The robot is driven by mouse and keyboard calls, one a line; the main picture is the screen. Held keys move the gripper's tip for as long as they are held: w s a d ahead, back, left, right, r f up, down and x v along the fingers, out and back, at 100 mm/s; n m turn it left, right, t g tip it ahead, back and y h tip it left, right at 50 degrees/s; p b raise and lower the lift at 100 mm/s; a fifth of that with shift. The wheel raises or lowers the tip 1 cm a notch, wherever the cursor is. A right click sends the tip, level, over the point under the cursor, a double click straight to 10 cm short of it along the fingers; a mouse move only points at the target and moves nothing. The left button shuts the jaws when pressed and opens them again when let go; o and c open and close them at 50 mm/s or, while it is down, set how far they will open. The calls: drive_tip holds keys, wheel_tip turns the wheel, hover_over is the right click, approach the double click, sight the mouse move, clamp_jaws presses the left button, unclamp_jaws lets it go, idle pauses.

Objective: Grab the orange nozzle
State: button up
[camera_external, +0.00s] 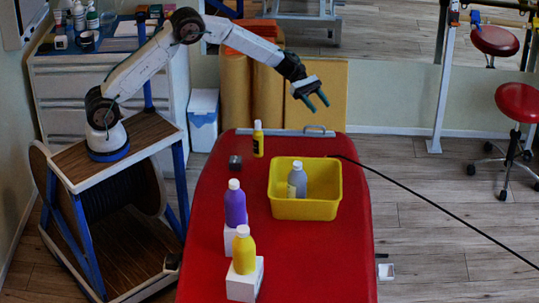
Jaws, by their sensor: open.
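I cannot make out an orange nozzle in this view. A black hose (437,207) runs in from the right edge and ends at the back right corner of the yellow bin (305,209); whether a nozzle is on its end is too small to tell. My gripper (319,104) is open and empty, pointing down and to the right. It is in the air, above and beyond the far end of the red table in the picture, apart from the hose end.
The red treatment table (330,265) bears a grey bottle (297,180) in the bin, a small yellow bottle (258,140), a dark small object (235,162), and purple (235,205) and yellow (244,252) bottles on white blocks. Red stools (515,102) stand right.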

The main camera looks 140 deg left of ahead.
drive_tip(key=f, duration=1.9)
drive_tip(key=shift+w+f, duration=0.15)
drive_tip(key=shift+w, duration=0.05)
drive_tip(key=x, duration=0.7)
drive_tip(key=shift+w+d+f, duration=0.1)
drive_tip(key=shift+w+d, duration=0.15)
clamp_jaws()
